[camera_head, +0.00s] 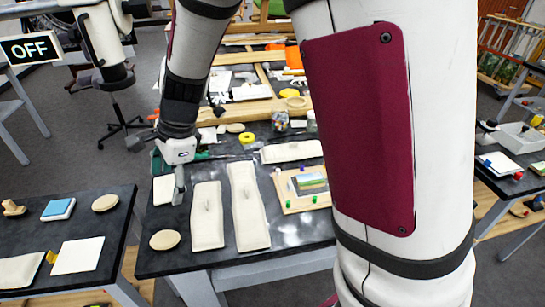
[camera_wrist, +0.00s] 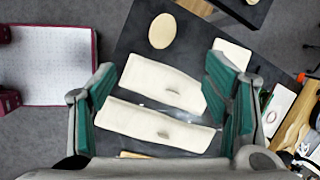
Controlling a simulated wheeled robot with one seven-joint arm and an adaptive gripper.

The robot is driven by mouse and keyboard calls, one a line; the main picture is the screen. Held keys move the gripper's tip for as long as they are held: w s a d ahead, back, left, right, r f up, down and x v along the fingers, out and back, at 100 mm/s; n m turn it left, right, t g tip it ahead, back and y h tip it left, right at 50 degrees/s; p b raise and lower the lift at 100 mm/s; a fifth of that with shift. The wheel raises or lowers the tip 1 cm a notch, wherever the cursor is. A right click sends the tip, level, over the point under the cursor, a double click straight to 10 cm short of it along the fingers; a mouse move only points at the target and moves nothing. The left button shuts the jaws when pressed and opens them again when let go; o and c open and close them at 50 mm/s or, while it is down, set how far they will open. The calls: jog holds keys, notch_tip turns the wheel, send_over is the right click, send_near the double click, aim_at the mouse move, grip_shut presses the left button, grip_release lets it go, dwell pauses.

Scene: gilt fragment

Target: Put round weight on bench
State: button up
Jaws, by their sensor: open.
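A round beige weight (camera_head: 165,240) lies flat on the dark middle bench (camera_head: 290,232), near its front left corner. What looks like the same disc shows at the top of the wrist view (camera_wrist: 162,31), beyond my fingertips. My gripper (camera_head: 178,190) is above the left part of this bench. In the wrist view my gripper (camera_wrist: 160,78) has its green-padded fingers wide apart with nothing held between them. Two more round beige discs show: one on the left bench (camera_head: 105,203) and one at the back of the middle bench (camera_head: 235,128).
Two long beige bags, left (camera_head: 207,215) and right (camera_head: 249,205), lie below my gripper. A framed picture (camera_head: 305,187) lies to their right. The left bench (camera_head: 115,225) holds a blue-topped block (camera_head: 58,208) and a pale square (camera_head: 78,255). My arm hides the right of the middle bench.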

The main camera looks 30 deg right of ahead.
jog(key=s+d+r+n+t+h, duration=0.1)
jog(key=s+d+r+n, duration=0.5)
jog(key=s, duration=0.4)
jog(key=s+d+r+n+t+h, duration=0.2)
jog(key=s+d+r+n, duration=0.5)
jog(key=s+r+n, duration=0.2)
jog(key=s+n, duration=0.1)
jog(key=s, duration=0.1)
jog(key=shift+s+d+n+t, duration=0.2)
jog(key=shift+s+n+t, duration=0.1)
jog(key=shift+n, duration=0.1)
